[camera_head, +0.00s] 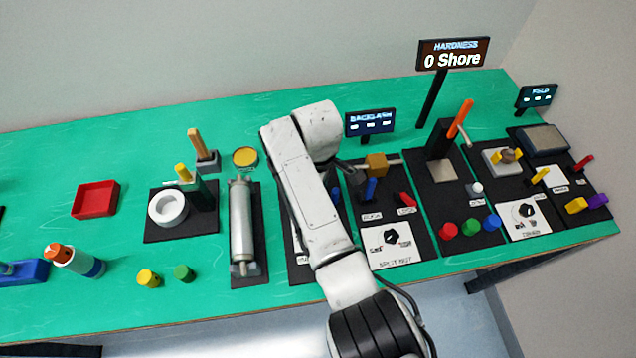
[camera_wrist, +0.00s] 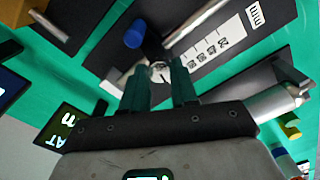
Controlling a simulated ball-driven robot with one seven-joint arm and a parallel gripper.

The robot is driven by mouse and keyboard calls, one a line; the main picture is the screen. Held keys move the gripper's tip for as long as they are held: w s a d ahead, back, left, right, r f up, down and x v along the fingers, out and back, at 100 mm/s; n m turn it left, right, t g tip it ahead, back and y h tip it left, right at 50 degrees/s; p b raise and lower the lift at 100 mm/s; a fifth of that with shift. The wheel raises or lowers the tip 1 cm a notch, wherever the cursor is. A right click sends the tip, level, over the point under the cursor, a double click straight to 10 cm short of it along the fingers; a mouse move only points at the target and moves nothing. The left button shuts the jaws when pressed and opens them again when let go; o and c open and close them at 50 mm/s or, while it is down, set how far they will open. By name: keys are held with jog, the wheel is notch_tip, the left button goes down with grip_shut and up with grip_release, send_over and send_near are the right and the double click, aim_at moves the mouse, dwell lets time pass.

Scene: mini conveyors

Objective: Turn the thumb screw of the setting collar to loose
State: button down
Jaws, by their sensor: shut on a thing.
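In the wrist view my gripper (camera_wrist: 160,66) has its two dark green fingers around a small pale metal piece, the thumb screw (camera_wrist: 160,74), on the setting collar. The fingers are shut on it. The collar itself is mostly hidden by the fingers and the screw. A metal rod (camera_wrist: 196,22) and a white scale plate marked mm (camera_wrist: 215,45) lie beside it on a dark base. A blue cylinder (camera_wrist: 135,33) stands close by. In the head view my arm covers the gripper and most of this station; I cannot see the screw there.
In the head view a silver cylinder (camera_head: 241,222) stands left of my arm, and the split nest station (camera_head: 392,250) is to the right. A backlash display (camera_head: 370,122) stands behind. A red tray (camera_head: 96,199) sits far left, with clear green table around it.

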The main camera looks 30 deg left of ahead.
jog(key=n, duration=0.3)
jog(key=shift+n, duration=2.1)
jog(key=c, duration=1.1)
grip_release()
jog(key=shift+c, duration=0.2)
jog(key=shift+r, duration=0.1)
notch_tip(320, 180, up, 11)
jog(key=b, duration=0.1)
jog(key=shift+f, duration=0.2)
